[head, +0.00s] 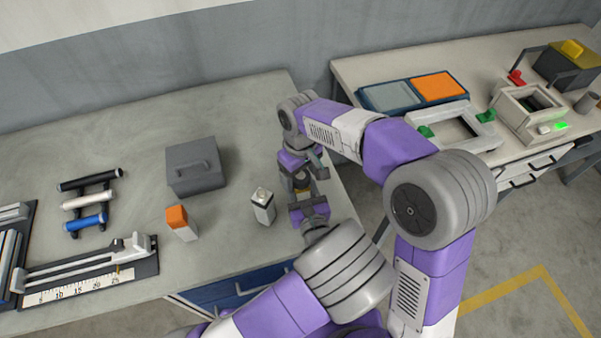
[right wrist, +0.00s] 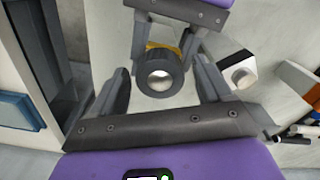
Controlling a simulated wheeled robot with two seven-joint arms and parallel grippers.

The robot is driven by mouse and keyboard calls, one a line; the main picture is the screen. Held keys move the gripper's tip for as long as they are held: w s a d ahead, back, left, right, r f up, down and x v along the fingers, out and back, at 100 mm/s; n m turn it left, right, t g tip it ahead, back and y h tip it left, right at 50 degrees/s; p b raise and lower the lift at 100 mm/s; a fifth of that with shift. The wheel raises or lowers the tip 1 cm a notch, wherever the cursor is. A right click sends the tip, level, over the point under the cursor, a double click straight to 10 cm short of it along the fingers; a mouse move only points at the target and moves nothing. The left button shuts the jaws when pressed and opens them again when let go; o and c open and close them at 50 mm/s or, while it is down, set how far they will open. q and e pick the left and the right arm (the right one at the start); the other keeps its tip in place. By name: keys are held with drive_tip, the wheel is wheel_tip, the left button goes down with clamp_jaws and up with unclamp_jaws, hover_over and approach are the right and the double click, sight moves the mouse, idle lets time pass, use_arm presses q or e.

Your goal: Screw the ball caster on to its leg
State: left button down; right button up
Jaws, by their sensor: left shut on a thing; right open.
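The ball caster (right wrist: 160,74) is a dark grey ring with a pale round centre, facing the right wrist camera. Behind it a yellow part (right wrist: 158,45), which seems to be the leg, shows between the fingers of my left gripper (right wrist: 166,40). In the head view my left gripper (head: 302,193) is low near the table's right end, shut on this part. My right gripper (right wrist: 162,88) is open, one finger each side of the caster, with gaps between. In the head view my right gripper (head: 302,170) faces the left one. The joint between caster and leg is hidden.
On the table (head: 120,140) a black-and-white box (head: 262,205) stands just left of the grippers. An orange-topped box (head: 180,222), a grey lidded box (head: 195,167) and a roller rack (head: 88,200) lie further left. A second bench (head: 380,70) stands right.

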drive_tip(key=shift+r, duration=2.25)
drive_tip(key=o, duration=0.4)
wheel_tip(320, 180, up, 12)
